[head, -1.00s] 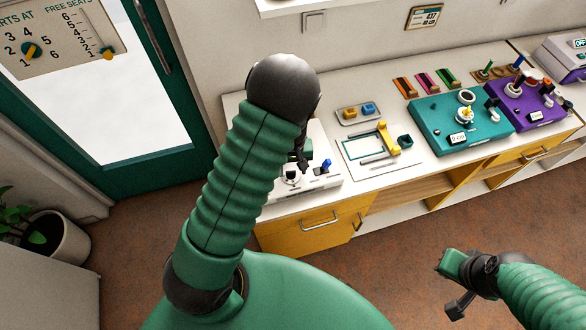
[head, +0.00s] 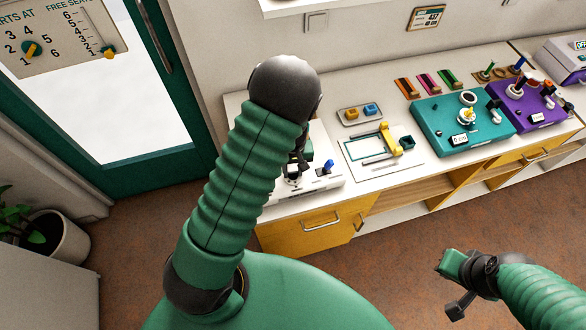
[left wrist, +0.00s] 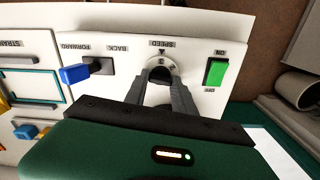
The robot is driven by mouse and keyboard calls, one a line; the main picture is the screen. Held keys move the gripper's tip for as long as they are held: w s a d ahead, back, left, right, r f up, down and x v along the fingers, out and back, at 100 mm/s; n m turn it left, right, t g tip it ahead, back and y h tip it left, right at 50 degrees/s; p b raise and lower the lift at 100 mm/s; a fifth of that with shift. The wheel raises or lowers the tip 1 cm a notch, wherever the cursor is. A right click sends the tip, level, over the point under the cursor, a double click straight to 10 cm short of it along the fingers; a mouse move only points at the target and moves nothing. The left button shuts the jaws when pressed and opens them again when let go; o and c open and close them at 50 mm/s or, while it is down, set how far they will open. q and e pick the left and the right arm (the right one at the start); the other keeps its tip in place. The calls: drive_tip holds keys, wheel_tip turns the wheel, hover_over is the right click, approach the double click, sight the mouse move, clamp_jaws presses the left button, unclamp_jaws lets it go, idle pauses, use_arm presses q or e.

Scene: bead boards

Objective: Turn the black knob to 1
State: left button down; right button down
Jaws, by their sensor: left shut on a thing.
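A white control panel (left wrist: 125,95) fills much of the left wrist view; it also shows in the head view (head: 325,187), partly behind my left arm. The knob marked SPEED (left wrist: 160,66) sits on the panel. My left gripper (left wrist: 160,82) is shut on this knob, its dark fingers on either side. The fingers cover part of the knob; I cannot read its setting for sure. In the head view the left gripper (head: 300,163) is mostly hidden by my arm. My right gripper (head: 450,280) hangs over the floor, away from the counter; its opening is unclear.
A blue FORWARD/BACK lever (left wrist: 82,71) and a green ON/OFF switch (left wrist: 216,72) flank the knob on the panel. To the right on the counter are a frame with a yellow part (head: 390,138), a teal box (head: 440,118) and a purple box (head: 530,115).

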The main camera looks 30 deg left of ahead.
use_arm(q)
drive_tip(key=shift+n, duration=0.3)
drive_tip(key=n+p, duration=0.2)
drive_tip(key=n, duration=0.1)
drive_tip(key=shift+r, duration=0.15)
drive_tip(key=n+p, duration=0.3)
drive_tip(key=n, duration=0.2)
drive_tip(key=shift+n, duration=0.4)
drive_tip(key=n+p, duration=0.2)
drive_tip(key=n, duration=0.3)
drive_tip(key=shift+n, duration=0.3)
drive_tip(key=n+p, duration=0.2)
drive_tip(key=n, duration=0.2)
drive_tip(key=shift+w+n, duration=0.1)
drive_tip(key=shift+n, duration=0.3)
drive_tip(key=shift+w, duration=0.1)
drive_tip(key=c, duration=1.3)
unclamp_jaws()
drive_tip(key=shift+o, duration=1.3)
drive_tip(key=shift+d, duration=0.1)
